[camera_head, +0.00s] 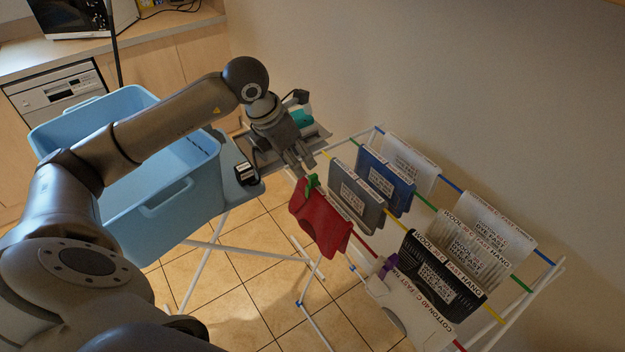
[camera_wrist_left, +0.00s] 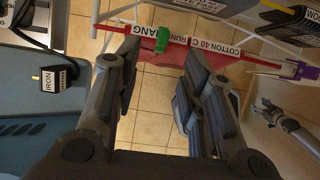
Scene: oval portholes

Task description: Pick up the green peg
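The green peg (camera_head: 312,182) is clipped on the red rail over the top edge of a red cloth (camera_head: 320,222). In the left wrist view the green peg (camera_wrist_left: 162,40) shows between my fingertips and slightly beyond them. My left gripper (camera_head: 301,163) is just above and left of the peg in the head view. In its wrist view my left gripper (camera_wrist_left: 164,58) is open, with nothing between its fingers. A grey jointed part (camera_wrist_left: 272,112) at the right of the wrist view may be my right gripper; it is too small to tell its state.
The drying rack (camera_head: 540,285) holds several labelled cloths. A purple peg (camera_head: 388,265) sits on a white cloth (camera_head: 410,305) nearby. A blue tub (camera_head: 150,215) and an ironing board with a black label block (camera_head: 246,174) stand to the left. Tiled floor shows below.

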